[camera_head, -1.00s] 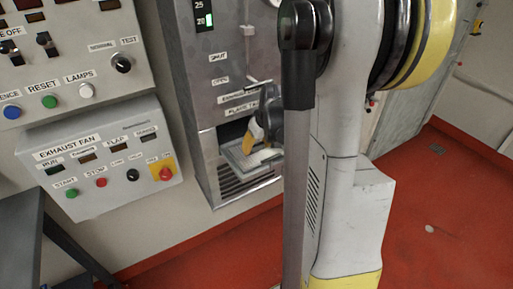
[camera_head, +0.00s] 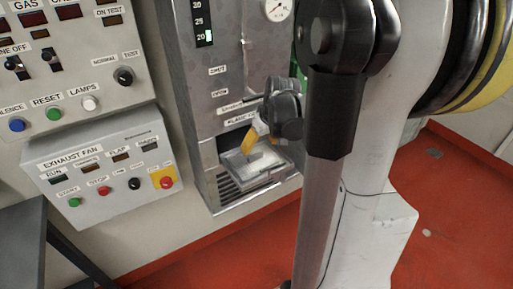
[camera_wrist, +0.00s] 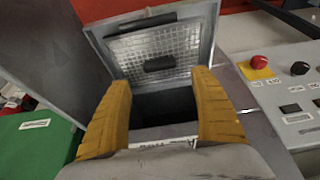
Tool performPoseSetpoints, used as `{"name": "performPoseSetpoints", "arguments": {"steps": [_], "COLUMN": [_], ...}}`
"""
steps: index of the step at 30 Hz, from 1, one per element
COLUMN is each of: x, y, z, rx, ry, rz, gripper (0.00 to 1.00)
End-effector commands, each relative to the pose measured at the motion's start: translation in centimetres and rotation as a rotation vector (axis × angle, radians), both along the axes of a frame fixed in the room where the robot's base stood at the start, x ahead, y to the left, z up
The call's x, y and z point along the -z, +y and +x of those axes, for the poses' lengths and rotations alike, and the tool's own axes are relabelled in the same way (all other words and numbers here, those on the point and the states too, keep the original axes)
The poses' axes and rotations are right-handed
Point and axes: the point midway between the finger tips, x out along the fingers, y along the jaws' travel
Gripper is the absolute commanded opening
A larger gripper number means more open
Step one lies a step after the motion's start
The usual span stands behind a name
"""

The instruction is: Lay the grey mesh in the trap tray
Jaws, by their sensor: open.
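The grey mesh (camera_wrist: 160,52) is a pale wire sheet with a dark block-shaped grip (camera_wrist: 160,63) at its middle. In the wrist view it lies flat within the rim of the metal trap tray (camera_wrist: 213,32). In the head view the tray (camera_head: 282,174) juts from the foot of the steel cabinet, and the mesh in it is too small to make out well. My gripper (camera_wrist: 164,108) has its two yellow fingers spread with nothing between them. It is apart from the grip. In the head view my gripper (camera_head: 252,142) is over the tray, partly hidden by my arm.
The steel cabinet (camera_head: 207,105) with a gauge (camera_head: 277,8) rises behind the tray. The exhaust fan panel (camera_head: 105,168) with its red button is to the left. A dark opening (camera_wrist: 168,106) shows between my fingers. A green box (camera_wrist: 35,145) is at lower left in the wrist view.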

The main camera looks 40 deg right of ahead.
Motion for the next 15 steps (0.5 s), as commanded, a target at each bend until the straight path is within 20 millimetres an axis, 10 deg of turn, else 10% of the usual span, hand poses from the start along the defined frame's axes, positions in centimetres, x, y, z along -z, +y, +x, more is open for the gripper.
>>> {"name": "performPoseSetpoints", "arguments": {"steps": [15], "x": [-4.8], "y": [1.5], "z": [-1.7], "rx": [-0.009], "ry": [-0.003], "rz": [-0.003], "gripper": [0.73]}}
